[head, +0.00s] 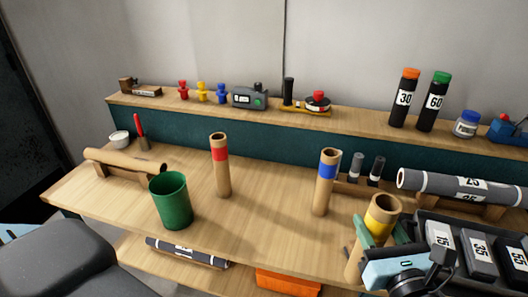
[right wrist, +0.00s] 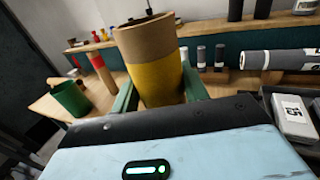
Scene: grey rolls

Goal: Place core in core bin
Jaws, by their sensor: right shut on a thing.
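My right gripper (head: 377,232) has green fingers and is shut on a cardboard core with a yellow band (head: 383,214), at the lower right of the head view. The yellow-banded core fills the top middle of the right wrist view (right wrist: 155,75), upright but tilted, with a finger on each side. The gripper hides its lower part in the wrist view. A green bin (head: 171,203) stands on the workbench, left of the held core and apart from it. Two other cores stand upright on the bench: one with a red band (head: 221,170), one with a blue band (head: 326,185).
A brown roll (head: 125,160) lies at left, a dark grey roll (head: 455,187) at right. A back shelf (head: 215,107) holds bottles and small items. An orange box (head: 287,283) sits below.

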